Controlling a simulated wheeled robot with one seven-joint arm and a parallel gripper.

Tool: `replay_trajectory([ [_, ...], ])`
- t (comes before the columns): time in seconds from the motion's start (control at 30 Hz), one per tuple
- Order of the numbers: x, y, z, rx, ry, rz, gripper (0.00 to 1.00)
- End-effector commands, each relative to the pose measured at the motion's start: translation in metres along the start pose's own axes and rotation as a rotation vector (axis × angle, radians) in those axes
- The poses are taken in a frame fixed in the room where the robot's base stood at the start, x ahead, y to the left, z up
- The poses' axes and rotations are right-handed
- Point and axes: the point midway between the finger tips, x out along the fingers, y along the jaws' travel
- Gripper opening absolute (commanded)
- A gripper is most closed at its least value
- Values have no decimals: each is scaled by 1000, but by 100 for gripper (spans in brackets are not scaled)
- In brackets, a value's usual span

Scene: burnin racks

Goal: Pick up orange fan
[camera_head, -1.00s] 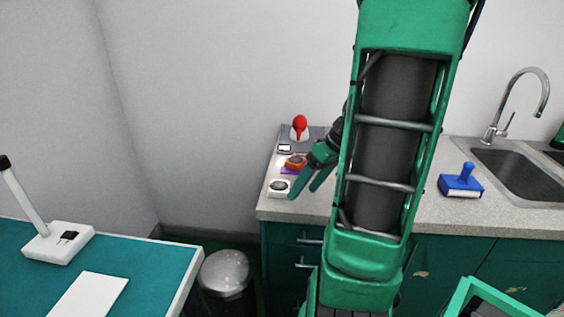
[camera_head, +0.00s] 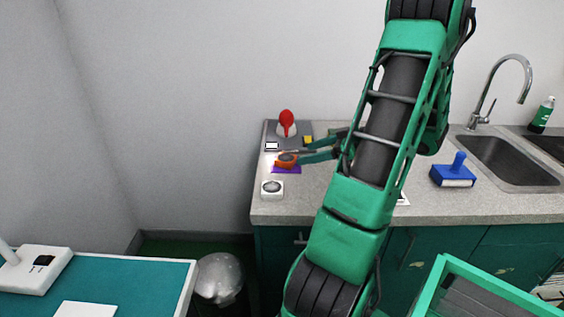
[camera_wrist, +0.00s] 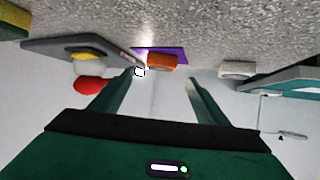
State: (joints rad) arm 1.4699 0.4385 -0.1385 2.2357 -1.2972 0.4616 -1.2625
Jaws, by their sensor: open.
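The orange fan (camera_head: 287,159) sits on a purple mat (camera_head: 285,170) at the left part of the counter. In the wrist view the orange fan (camera_wrist: 162,62) shows upside down, ahead and between the two fingers. My gripper (camera_head: 303,150) is open and empty, its fingers pointing left toward the fan. In the wrist view my gripper (camera_wrist: 160,78) has its fingers spread, with the fan beyond their tips. In the head view one fingertip overlaps the fan's edge, so I cannot tell whether they touch.
A grey panel with a red-topped device (camera_head: 287,122) and a yellow button stands behind the fan. A white fan (camera_head: 272,189) sits in front. A blue brush-like tool (camera_head: 455,174) and a sink (camera_head: 512,160) are to the right. A metal bin (camera_head: 219,278) stands below.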

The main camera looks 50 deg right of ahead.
Motion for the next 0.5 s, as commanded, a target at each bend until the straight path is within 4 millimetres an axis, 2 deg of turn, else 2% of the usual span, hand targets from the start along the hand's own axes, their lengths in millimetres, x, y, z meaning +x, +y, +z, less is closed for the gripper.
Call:
replay_trajectory([
  [0.1,19,-2,-1,-1,0,-6,69],
  [0.33,34,-2,-2,-2,-1,-7,69],
  [0.5,58,-3,-2,-2,-1,-11,69],
])
